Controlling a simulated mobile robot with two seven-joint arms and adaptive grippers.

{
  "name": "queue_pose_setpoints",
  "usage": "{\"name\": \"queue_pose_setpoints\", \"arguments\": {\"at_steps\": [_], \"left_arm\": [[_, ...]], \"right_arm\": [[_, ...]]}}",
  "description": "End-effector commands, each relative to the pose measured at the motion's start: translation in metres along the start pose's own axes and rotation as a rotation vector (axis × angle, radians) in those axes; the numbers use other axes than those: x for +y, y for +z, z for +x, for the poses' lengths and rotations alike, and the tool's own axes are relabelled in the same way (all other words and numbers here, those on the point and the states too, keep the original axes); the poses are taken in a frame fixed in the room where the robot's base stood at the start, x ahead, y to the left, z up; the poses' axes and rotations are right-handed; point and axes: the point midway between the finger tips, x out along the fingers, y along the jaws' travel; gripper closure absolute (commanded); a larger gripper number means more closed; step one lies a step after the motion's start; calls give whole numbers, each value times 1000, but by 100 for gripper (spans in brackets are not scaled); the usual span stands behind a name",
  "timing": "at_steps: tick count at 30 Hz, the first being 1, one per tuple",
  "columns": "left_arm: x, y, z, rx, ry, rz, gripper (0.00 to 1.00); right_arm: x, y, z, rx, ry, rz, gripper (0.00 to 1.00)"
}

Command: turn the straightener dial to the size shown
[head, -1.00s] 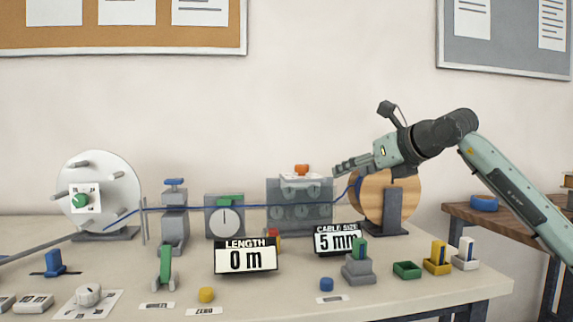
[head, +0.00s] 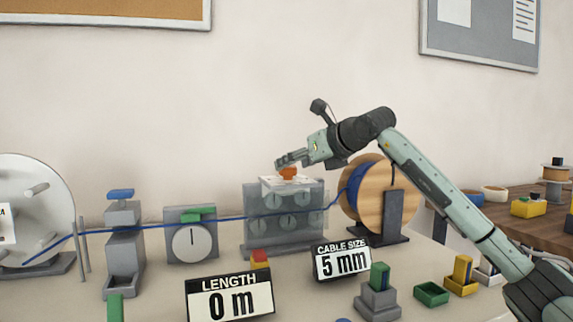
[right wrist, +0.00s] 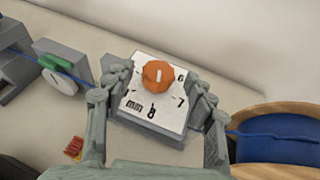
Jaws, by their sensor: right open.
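The orange straightener dial (head: 288,173) sits on a white plate on top of the grey roller straightener (head: 284,222). In the right wrist view the dial (right wrist: 158,75) has a pale line across it, and the plate (right wrist: 157,117) shows 6, 7, 8 and "mm"; other marks are hidden or too small. A sign (head: 342,260) reads "CABLE SIZE 5 mm". My right gripper (head: 281,162) is open just above the dial, its fingers on either side of the plate in the wrist view. I cannot tell whether it touches. My left gripper is not in view.
Blue cable (head: 228,218) runs through the straightener to the wooden reel (head: 384,200) on the right. A gauge (head: 191,240) stands to the left.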

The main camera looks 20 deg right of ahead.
Motion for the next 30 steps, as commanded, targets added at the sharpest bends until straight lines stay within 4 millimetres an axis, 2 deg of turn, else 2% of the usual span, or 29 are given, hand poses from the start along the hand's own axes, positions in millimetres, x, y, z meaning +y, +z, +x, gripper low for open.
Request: {"name": "queue_pose_setpoints", "arguments": {"at_steps": [3,7,17,27,30], "left_arm": [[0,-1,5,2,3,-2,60],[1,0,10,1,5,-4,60],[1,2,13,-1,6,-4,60],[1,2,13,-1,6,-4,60],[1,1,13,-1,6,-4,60]], "right_arm": [[1,0,18,2,2,1,45],[0,0,31,1,1,1,45],[0,-1,36,1,1,-1,45],[0,-1,36,1,1,0,86],[0,-1,35,1,1,0,95]]}}
